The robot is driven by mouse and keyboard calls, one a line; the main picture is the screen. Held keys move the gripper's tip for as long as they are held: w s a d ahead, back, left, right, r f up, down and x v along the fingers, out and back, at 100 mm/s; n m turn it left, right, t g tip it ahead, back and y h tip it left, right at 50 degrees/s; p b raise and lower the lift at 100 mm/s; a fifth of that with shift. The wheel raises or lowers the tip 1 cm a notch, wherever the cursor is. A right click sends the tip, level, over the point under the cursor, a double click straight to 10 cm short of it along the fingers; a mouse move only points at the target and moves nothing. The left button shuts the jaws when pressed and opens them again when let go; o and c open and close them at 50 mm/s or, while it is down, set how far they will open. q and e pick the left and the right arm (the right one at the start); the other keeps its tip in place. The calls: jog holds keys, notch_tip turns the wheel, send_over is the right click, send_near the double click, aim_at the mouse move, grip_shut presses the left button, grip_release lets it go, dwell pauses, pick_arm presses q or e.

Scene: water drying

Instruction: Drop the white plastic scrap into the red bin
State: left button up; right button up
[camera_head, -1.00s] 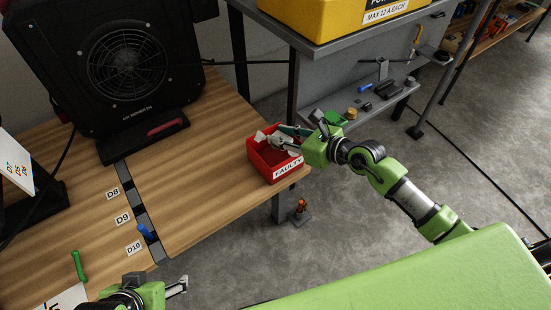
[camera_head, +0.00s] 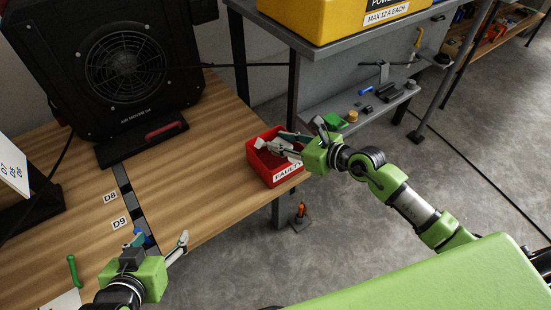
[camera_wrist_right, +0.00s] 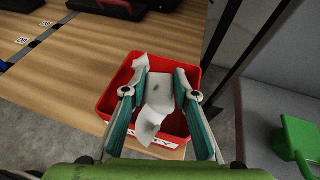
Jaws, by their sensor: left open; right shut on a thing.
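The red bin (camera_head: 259,166) labelled FAULTY stands at the right end of the wooden bench. It also shows in the right wrist view (camera_wrist_right: 117,83). My right gripper (camera_head: 279,143) is shut on the white plastic scrap (camera_head: 260,143), over the bin's opening. In the right wrist view, the crumpled scrap (camera_wrist_right: 152,118) is between the two fingers, with the bin's red interior below and around it. Whether the scrap touches the bin is unclear. My left gripper (camera_head: 161,240) is open and empty near the bench's front edge.
A black air mover (camera_head: 118,70) stands at the back left of the bench. A green-handled object (camera_head: 73,271) lies at the front left. A grey shelf unit with a yellow box (camera_head: 340,18) stands behind the bin. Bare bench lies left of the bin.

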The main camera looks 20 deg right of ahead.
jog(key=o, duration=0.9)
jog(key=v, duration=1.2)
jog(key=shift+r, duration=0.15)
